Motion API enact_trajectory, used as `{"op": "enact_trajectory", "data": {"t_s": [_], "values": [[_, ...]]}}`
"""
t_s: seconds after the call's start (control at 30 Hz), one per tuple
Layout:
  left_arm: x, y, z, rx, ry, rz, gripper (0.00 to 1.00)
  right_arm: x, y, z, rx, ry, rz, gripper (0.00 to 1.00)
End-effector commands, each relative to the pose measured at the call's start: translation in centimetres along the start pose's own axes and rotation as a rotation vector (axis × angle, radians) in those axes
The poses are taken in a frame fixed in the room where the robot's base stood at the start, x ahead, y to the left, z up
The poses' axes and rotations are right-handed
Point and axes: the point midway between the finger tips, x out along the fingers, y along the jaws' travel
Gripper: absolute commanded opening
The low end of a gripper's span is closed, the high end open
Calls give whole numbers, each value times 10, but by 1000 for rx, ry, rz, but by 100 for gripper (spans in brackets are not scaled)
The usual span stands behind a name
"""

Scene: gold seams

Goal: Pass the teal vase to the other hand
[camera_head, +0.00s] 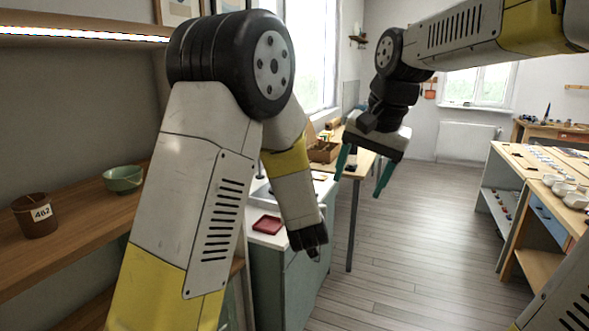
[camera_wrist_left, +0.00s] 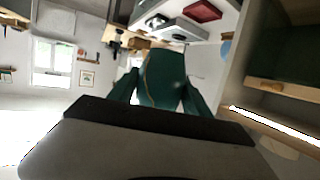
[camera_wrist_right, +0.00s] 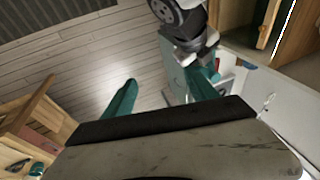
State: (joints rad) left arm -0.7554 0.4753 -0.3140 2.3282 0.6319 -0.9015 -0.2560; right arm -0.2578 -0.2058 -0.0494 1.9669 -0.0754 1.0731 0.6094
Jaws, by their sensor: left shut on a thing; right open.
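The teal vase (camera_wrist_left: 163,78) shows dark green with a thin gold seam in the left wrist view, between the two fingers of my left gripper (camera_head: 312,242), which is shut on it. In the head view the left gripper is small, beyond my left forearm, and I cannot make out the vase there. My right gripper (camera_head: 363,172) is open and empty, fingers pointing down, to the right of and higher in the picture than the left one. In the right wrist view its teal fingers (camera_wrist_right: 160,92) are spread, with my left arm's wrist beyond them.
A red tray (camera_head: 267,225) lies on the counter below. A green bowl (camera_head: 122,179) and a brown pot (camera_head: 36,216) labelled 462 stand on the left shelf. A wooden box (camera_head: 322,151) sits on the bench behind. Wooden floor (camera_head: 420,240) is open at centre right.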

Motion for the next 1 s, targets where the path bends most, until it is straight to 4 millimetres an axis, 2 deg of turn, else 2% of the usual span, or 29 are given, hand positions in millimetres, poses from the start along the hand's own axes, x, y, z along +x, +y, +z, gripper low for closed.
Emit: {"op": "enact_trajectory", "data": {"t_s": [0.1, 0.3, 0.5, 0.6, 0.8, 1.0], "values": [[0, 0, -1, 0, 1, 0, 7, 12, -30, -28, 117, -40, 53, 67], [0, 0, -1, -1, 1, 0, 7, 38, -77, -63, 326, -69, 157, 67], [0, 0, -1, -1, 1, 0, 7, 74, -124, -84, 525, -57, 271, 67], [0, 0, -1, -1, 1, 0, 7, 91, -144, -89, 609, -40, 320, 67], [0, 0, -1, -1, 1, 0, 7, 113, -168, -91, 717, -6, 378, 67], [0, 0, -1, -1, 1, 0, 7, 125, -171, -90, 747, 5, 395, 67]]}}
